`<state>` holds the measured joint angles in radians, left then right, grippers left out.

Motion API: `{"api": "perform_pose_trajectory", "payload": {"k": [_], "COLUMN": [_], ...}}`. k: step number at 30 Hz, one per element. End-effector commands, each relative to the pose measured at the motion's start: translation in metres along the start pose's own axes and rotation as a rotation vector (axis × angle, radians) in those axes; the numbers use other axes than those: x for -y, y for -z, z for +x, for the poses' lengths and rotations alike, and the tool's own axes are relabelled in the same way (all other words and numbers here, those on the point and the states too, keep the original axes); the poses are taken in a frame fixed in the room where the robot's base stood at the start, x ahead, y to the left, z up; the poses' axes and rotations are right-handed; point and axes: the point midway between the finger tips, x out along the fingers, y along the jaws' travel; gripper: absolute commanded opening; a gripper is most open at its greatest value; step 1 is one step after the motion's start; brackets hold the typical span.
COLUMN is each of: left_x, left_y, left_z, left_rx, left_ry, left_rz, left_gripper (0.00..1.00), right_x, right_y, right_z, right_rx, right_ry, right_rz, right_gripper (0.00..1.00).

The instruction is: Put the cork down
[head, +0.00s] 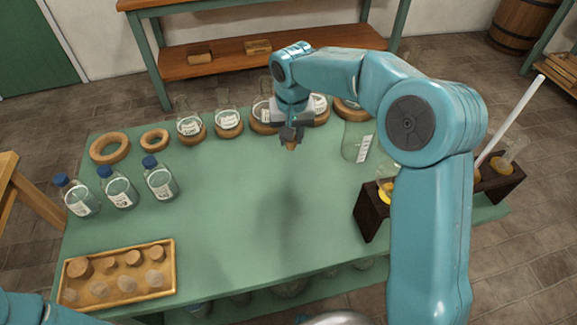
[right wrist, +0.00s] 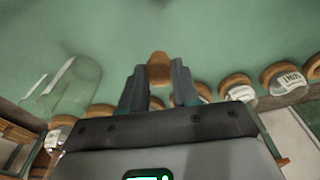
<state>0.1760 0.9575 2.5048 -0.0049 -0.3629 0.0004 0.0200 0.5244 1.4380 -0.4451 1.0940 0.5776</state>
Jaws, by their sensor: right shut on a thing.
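My right gripper (head: 291,136) points down over the far middle of the green table. It is shut on a cork (head: 291,146), which sticks out below the fingertips. In the right wrist view the brown cork (right wrist: 159,68) sits between the two dark fingers of the gripper (right wrist: 159,88). The cork appears to be above the table, with a soft shadow on the tabletop. A wooden tray (head: 120,247) with several corks and glass stoppers lies at the table's near left. My left gripper is out of view; only part of my left arm shows at the bottom left.
Flasks on cork rings (head: 228,122) line the far edge of the table (head: 230,200). Blue-capped bottles (head: 119,188) stand at left. A glass beaker (head: 356,142) and a dark rack (head: 370,212) stand at right. The table's middle is clear.

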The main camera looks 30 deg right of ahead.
Motion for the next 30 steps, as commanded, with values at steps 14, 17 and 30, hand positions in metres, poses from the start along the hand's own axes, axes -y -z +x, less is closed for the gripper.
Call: {"api": "perform_pose_trajectory", "payload": {"k": [14, 17, 30], "left_x": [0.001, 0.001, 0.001], "left_y": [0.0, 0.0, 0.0], "left_z": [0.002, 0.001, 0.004], "left_rx": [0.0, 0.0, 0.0], "left_ry": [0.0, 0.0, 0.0], "left_rz": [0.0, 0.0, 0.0], "left_gripper": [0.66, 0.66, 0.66], "right_x": [0.0, 0.0, 0.0], "right_y": [-0.011, -0.013, -0.014], "right_z": [0.085, 0.102, 0.118], "right_rx": [0.003, 0.003, 0.0], "right_ry": [-0.001, -0.001, 0.001], "right_rz": [-0.001, -0.001, -0.001], "right_gripper": [0.0, 0.0, 0.0]}}
